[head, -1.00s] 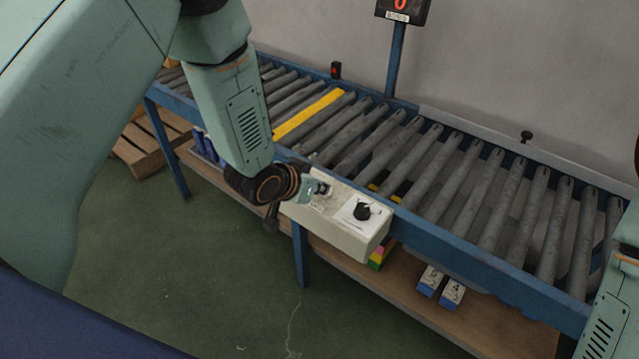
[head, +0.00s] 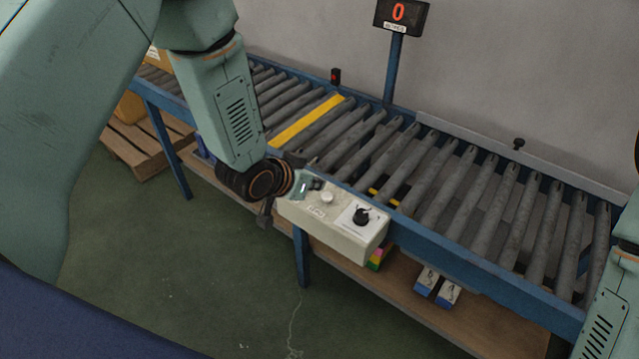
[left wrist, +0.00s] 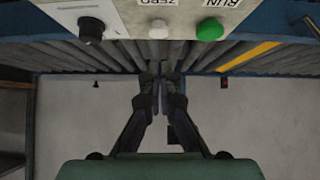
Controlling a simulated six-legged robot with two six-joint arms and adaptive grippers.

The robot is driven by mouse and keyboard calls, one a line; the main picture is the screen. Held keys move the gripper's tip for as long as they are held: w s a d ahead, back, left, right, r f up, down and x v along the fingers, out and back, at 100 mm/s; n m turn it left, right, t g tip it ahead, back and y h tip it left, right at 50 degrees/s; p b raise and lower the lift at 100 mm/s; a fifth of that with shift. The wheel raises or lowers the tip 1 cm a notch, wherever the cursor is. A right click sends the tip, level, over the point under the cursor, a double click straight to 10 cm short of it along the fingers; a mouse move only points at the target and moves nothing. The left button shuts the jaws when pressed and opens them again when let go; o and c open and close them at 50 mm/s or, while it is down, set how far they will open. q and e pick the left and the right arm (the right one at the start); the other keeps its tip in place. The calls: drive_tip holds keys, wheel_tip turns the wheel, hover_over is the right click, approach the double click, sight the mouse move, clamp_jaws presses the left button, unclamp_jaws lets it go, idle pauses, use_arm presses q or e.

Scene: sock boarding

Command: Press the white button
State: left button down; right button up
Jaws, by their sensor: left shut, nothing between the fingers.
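The white button (head: 327,197) sits on top of the pale control box (head: 347,236), left of a black knob (head: 361,216). In the left wrist view, the white button (left wrist: 158,30) is by a ZERO label, between the knob (left wrist: 91,29) and a green RUN button (left wrist: 209,30). My left gripper (head: 315,184) is shut and empty, just left of and behind the white button in the head view, apart from it. Its closed fingertips (left wrist: 157,78) show below the button in the left wrist view. The green button is hidden in the head view. My right gripper is out of view.
The roller conveyor (head: 430,160) with blue rails runs behind the box, with a yellow strip (head: 308,121) across it. A display (head: 401,14) reading 0 stands on a post behind. Small blue-and-white boxes (head: 437,287) lie on the lower shelf.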

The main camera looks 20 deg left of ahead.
use_arm(q)
drive_tip(key=p+v, duration=0.1)
drive_tip(key=v, duration=0.6)
drive_tip(key=shift+r, duration=0.2)
drive_tip(key=shift+a, duration=0.1)
drive_tip(key=shift+s, duration=0.1)
